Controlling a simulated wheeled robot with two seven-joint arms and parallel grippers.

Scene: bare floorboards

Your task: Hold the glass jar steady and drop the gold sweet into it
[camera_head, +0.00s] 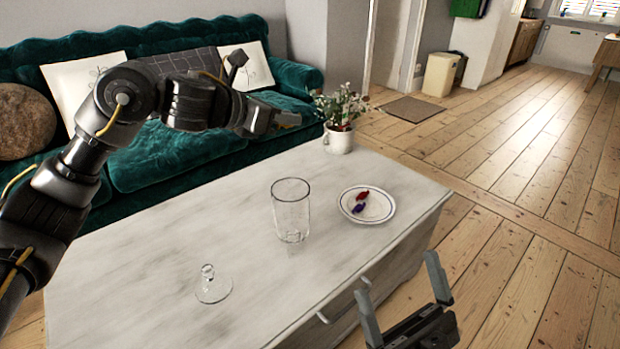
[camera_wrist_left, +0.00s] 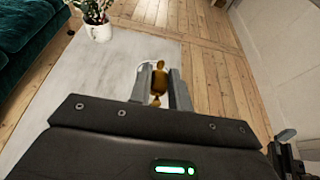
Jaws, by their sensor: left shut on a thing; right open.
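The clear glass jar (camera_head: 291,212) stands upright and open on the pale table, with nothing seen inside. My left gripper (camera_head: 284,119) is raised above the back of the table, behind the jar in the picture. In the left wrist view its fingers are shut on the gold sweet (camera_wrist_left: 158,82), a shiny wrapped piece. In the head view the sweet is hard to make out at the fingertips. My right gripper (camera_head: 399,280) is open and empty past the table's front edge, to the right of and nearer than the jar, not touching it.
A glass lid with a knob (camera_head: 212,287) lies left of the jar. A white plate (camera_head: 380,215) holds a red sweet (camera_head: 362,195) and a blue sweet (camera_head: 358,208). A mug with a plant (camera_head: 339,140) stands at the far corner. The table's left part is clear.

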